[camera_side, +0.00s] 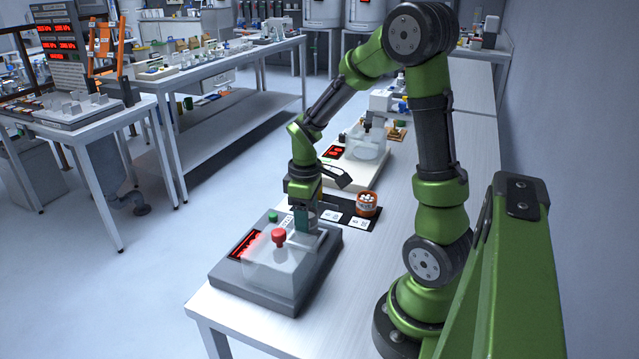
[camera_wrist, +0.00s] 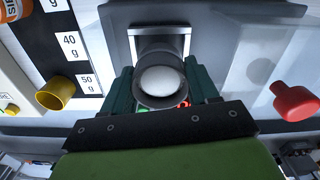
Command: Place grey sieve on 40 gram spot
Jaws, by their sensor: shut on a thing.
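My gripper (camera_side: 303,218) points down at the back edge of the near grey machine (camera_side: 315,268). In the wrist view, my gripper's green fingers (camera_wrist: 163,90) are shut on the grey sieve (camera_wrist: 146,100), one on each side. The sieve is round, and a white round area fills its opening. It is in front of a pale square frame on the machine. The 40 gram spot's label (camera_wrist: 70,46) is on a black strip (camera_wrist: 43,50), left of the sieve. In the side view the sieve is too small and covered to make out.
A clear hopper with a red knob (camera_side: 279,236) is on the near machine. An orange container (camera_side: 367,204) stands at the strip's far end. A second, pale machine (camera_side: 355,172) stands behind the strip.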

